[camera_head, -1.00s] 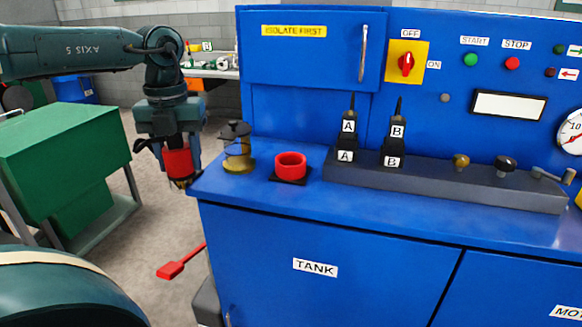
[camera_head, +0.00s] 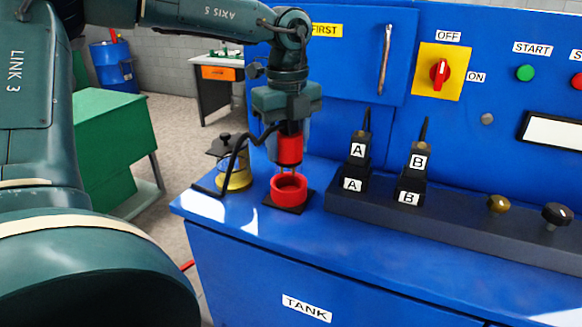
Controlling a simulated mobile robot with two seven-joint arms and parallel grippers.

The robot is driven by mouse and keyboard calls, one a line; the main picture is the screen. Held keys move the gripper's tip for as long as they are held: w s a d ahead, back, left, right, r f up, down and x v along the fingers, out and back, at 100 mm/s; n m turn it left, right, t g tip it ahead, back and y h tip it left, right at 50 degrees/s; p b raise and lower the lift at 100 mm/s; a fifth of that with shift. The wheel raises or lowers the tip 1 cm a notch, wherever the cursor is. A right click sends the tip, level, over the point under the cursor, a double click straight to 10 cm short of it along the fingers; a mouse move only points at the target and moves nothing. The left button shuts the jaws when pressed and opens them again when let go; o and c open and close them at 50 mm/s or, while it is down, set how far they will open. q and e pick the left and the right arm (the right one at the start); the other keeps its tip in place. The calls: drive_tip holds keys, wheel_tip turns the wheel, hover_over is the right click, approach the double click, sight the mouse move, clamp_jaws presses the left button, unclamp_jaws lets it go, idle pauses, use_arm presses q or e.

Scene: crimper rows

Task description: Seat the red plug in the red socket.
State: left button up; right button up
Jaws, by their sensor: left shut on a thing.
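My left gripper (camera_head: 289,132) points straight down and is shut on the red plug (camera_head: 290,150). The plug is upright, with its thin pins showing below its red body. The red socket (camera_head: 289,194) is a red ring on a black square base, on the blue bench top. The plug hangs over the socket's back part, and its pins end at or just above the ring's opening; I cannot tell whether they have entered it. A black cable curves from the gripper down to the left. My right gripper is not in view.
A glass jar with yellow content (camera_head: 234,172) stands just left of the socket, with the cable in front of it. Plugs A (camera_head: 356,160) and B (camera_head: 415,172) stand on a dark rail (camera_head: 460,220) to the right.

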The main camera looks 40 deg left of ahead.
sight(288, 165)
use_arm(q)
drive_tip(key=shift+f, duration=0.7)
wheel_tip(288, 165, down, 3)
drive_tip(key=shift+f+p, duration=0.1)
drive_tip(key=shift+p, duration=0.25)
drive_tip(key=shift+f, duration=0.2)
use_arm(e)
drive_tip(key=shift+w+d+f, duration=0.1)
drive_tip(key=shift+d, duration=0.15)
use_arm(q)
drive_tip(key=o, duration=1.2)
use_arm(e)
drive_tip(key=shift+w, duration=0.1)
use_arm(q)
drive_tip(key=shift+r, duration=0.15)
wheel_tip(288, 165, up, 12)
drive_tip(key=shift+f+b, duration=0.1)
drive_tip(key=shift+b, duration=0.4)
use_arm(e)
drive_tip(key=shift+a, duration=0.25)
